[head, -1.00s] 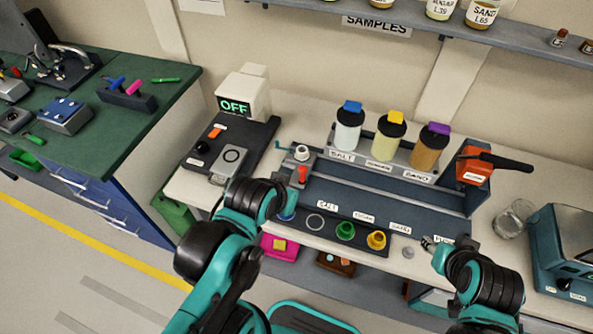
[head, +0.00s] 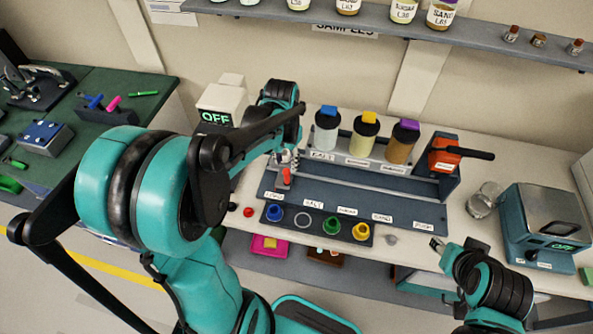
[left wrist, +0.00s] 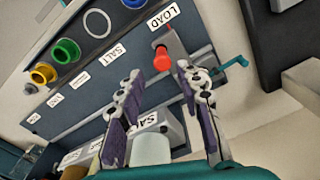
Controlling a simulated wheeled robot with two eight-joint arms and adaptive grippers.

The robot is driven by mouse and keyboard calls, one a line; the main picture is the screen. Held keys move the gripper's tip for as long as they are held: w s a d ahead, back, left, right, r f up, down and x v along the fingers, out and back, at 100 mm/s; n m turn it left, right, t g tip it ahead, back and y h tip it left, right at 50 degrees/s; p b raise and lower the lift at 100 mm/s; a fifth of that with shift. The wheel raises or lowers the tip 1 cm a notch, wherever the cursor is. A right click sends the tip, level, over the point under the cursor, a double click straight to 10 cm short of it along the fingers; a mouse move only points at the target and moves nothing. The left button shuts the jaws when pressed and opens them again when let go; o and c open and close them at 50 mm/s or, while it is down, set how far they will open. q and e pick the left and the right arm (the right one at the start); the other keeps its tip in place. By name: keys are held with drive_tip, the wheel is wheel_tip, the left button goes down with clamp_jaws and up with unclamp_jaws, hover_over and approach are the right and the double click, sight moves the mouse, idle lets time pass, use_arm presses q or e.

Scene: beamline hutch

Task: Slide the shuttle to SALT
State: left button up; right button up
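The shuttle's red knob (head: 287,176) stands at the left, LOAD end of the dark track (head: 340,190). In the left wrist view the red knob (left wrist: 162,58) is beside the LOAD label (left wrist: 163,17). The SALT label (head: 313,203) is one place to the right along the track in the head view. My left gripper (head: 285,158) is at the knob, partly hidden by my arm. In the left wrist view my left gripper (left wrist: 163,82) is open, its fingers apart, with the knob just beyond the gap between the tips. My right gripper (head: 437,244) is empty near the table's front right.
A salt jar (head: 327,132), a yellow-lidded jar (head: 361,138) and a sand jar (head: 402,142) stand behind the track. Blue (head: 274,213), green (head: 332,225) and yellow (head: 361,231) cups stand in front. An orange block with a black lever (head: 445,155) stands at the right end.

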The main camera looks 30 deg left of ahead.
sight(287, 171)
use_arm(q)
drive_tip(key=shift+w+a+f+g, duration=0.2)
drive_tip(key=shift+w+f+g, duration=0.1)
drive_tip(key=shift+w+f, duration=0.15)
wheel_tip(287, 171, down, 8)
drive_tip(key=shift+r+b, duration=0.1)
drive_tip(key=shift+b, duration=1.05)
clamp_jaws()
drive_tip(key=shift+d, duration=0.1)
